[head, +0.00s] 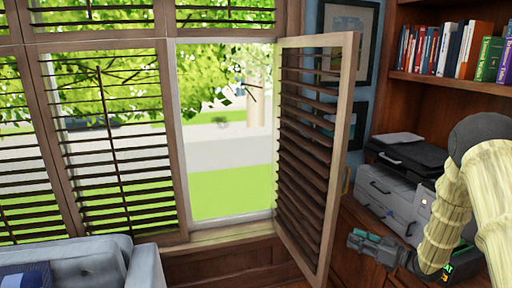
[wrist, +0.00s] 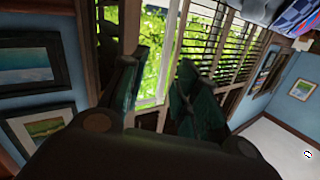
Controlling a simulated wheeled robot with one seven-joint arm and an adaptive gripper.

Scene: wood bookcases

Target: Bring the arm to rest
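My arm reaches in from the right edge in the head view, bent, with its forearm pointing down. My gripper (head: 362,242) is at its lower end, in front of the wood cabinet and to the right of the open shutter panel (head: 317,150). In the wrist view the two dark green fingers of my gripper (wrist: 158,88) stand apart with nothing between them. The window and its shutters show beyond the fingers, tilted in that view.
A grey printer (head: 388,195) stands on the cabinet close behind my arm. Bookshelves with books (head: 447,48) are above it. A grey-blue sofa (head: 90,262) is at the lower left. Framed pictures (wrist: 38,125) hang on the blue wall.

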